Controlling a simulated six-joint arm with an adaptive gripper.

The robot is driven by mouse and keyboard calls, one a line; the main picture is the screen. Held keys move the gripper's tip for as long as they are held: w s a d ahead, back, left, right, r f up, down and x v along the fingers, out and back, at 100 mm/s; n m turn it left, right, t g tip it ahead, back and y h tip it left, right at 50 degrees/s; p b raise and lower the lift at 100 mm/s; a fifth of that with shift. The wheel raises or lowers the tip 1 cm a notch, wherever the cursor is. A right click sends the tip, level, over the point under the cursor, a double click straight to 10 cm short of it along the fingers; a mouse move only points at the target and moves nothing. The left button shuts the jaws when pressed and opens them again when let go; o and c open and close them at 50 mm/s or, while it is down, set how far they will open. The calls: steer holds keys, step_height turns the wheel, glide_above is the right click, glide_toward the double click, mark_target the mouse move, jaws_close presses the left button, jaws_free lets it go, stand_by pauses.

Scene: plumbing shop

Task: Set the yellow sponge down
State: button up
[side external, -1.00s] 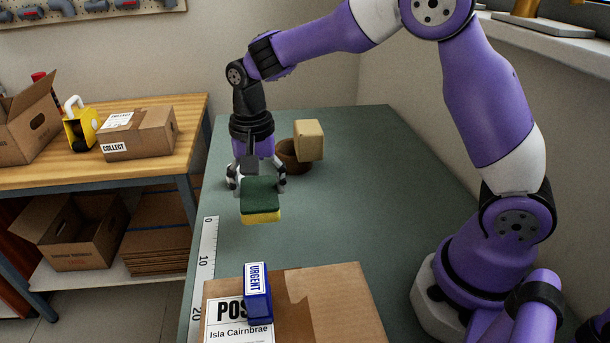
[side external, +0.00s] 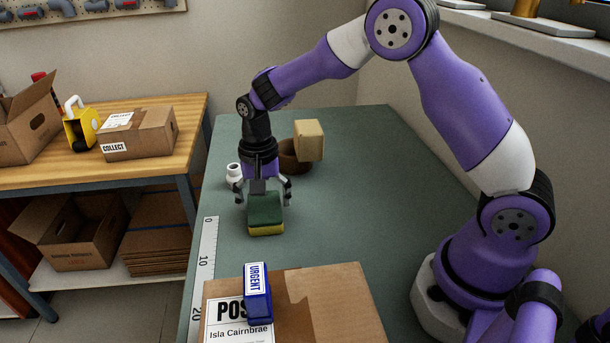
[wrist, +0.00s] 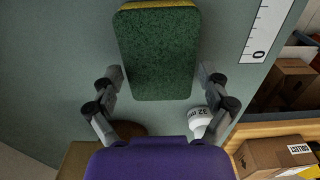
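The yellow sponge (side external: 265,212) has a dark green scouring top and a yellow underside. It lies level, green side up, and appears to rest on the green bench top. In the wrist view the sponge (wrist: 158,55) fills the upper middle, with a strip of yellow at its far edge. My gripper (side external: 264,198) is low over the sponge, pointing down. In the wrist view its two fingers (wrist: 161,76) stand on either side of the sponge, with a narrow gap on each side. The sponge's underside is hidden.
Behind the gripper are a white fitting (side external: 233,174), a brown bowl (side external: 289,160) and a tan block (side external: 309,140). A ruler (side external: 205,262) lies along the left edge. A cardboard parcel (side external: 335,300) bearing a blue block (side external: 258,304) is in front. The bench right of the sponge is clear.

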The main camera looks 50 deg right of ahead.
mark_target(264, 203)
steer(key=shift+r, duration=0.1)
stand_by(0.3)
step_height(264, 203, up, 12)
steer(key=s+d+r+n+t, duration=0.1)
steer(key=s+n, duration=0.3)
steer(key=s, duration=0.4)
steer(key=s+d+r+n+t, duration=0.1)
steer(key=s+n+t, duration=0.3)
steer(key=s, duration=0.5)
steer(key=shift+r+n+t, duration=0.3)
steer(key=shift+r+n, duration=0.2)
steer(key=shift+r, duration=0.35)
